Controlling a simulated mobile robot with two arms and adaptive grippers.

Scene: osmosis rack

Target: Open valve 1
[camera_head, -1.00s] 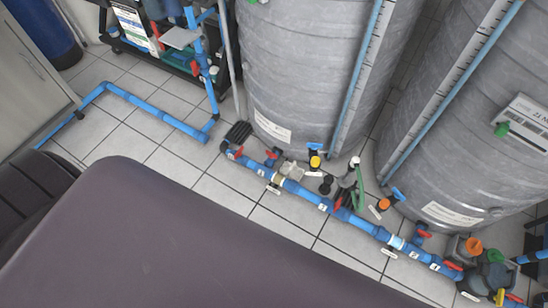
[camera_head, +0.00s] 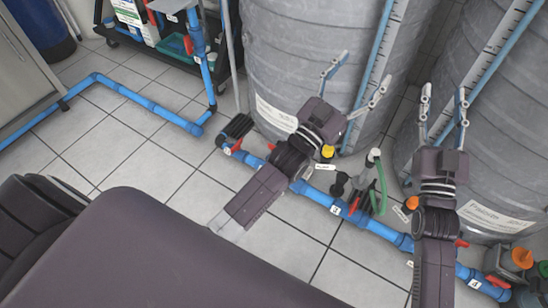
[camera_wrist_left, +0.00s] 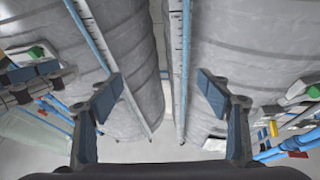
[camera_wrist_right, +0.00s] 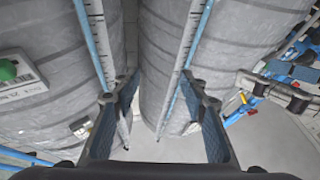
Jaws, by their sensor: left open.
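A small red valve handle (camera_head: 237,144) sits on the blue floor pipe at the left end of the row, beside a small white number label whose digit I cannot read for certain. My left gripper (camera_head: 363,72) is open and empty, in front of the left grey tank, up and to the right of that handle and apart from it. The left wrist view shows its two fingers (camera_wrist_left: 158,90) spread wide with nothing between them. My right gripper (camera_head: 443,92) is open and empty in front of the right tank. My left arm hides part of the pipe and its valves.
Two large grey tanks (camera_head: 290,50) stand behind the pipe. Another red handle (camera_head: 353,205) and a green hose (camera_head: 380,185) are near the pipe's middle. An orange-topped fitting (camera_head: 522,257) is at the lower right.

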